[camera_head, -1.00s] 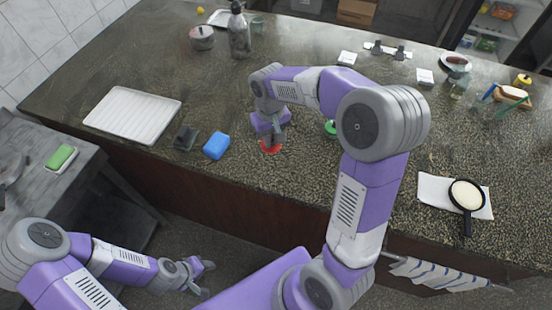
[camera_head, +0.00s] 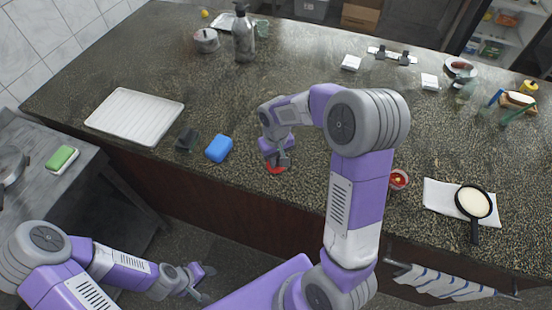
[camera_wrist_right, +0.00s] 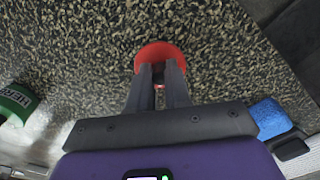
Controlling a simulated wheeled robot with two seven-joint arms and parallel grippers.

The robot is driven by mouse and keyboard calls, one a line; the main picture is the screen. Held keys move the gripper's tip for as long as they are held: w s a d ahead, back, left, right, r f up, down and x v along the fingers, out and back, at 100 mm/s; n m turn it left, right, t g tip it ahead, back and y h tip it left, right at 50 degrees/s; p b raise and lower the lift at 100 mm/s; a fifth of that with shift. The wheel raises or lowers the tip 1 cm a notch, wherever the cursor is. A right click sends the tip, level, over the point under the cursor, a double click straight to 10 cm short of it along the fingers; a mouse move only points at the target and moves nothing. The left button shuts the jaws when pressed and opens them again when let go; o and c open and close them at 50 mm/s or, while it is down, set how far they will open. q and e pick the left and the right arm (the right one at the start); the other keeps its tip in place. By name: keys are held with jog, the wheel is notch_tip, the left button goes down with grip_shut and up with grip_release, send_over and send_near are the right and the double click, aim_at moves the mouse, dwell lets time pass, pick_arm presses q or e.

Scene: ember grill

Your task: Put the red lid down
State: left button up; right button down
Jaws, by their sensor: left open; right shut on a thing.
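The red lid (camera_head: 277,169) is between the fingers of my right gripper (camera_head: 278,161), at the counter's near edge. In the right wrist view the red lid (camera_wrist_right: 160,54) shows as a round disc at the tips of the shut right gripper (camera_wrist_right: 158,75). I cannot tell whether it touches the counter. An open jar with red contents (camera_head: 399,180) stands right of my right arm, near the front edge. My left gripper (camera_head: 204,282) is open and empty, low in front of the counter.
A blue sponge (camera_head: 218,149) and a dark block (camera_head: 187,139) lie left of the lid. A white tray (camera_head: 134,116) is further left. A green-labelled container (camera_wrist_right: 15,102) shows in the wrist view. Counter behind the lid is clear.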

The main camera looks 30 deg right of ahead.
jog(key=shift+f, duration=0.2)
jog(key=c, duration=1.1)
grip_release()
jog(key=shift+r, duration=0.15)
jog(key=shift+w+r, duration=0.1)
jog(key=shift+r, duration=0.2)
notch_tip(320, 180, up, 12)
jog(key=shift+f+p, duration=0.2)
jog(key=shift+p, duration=0.9)
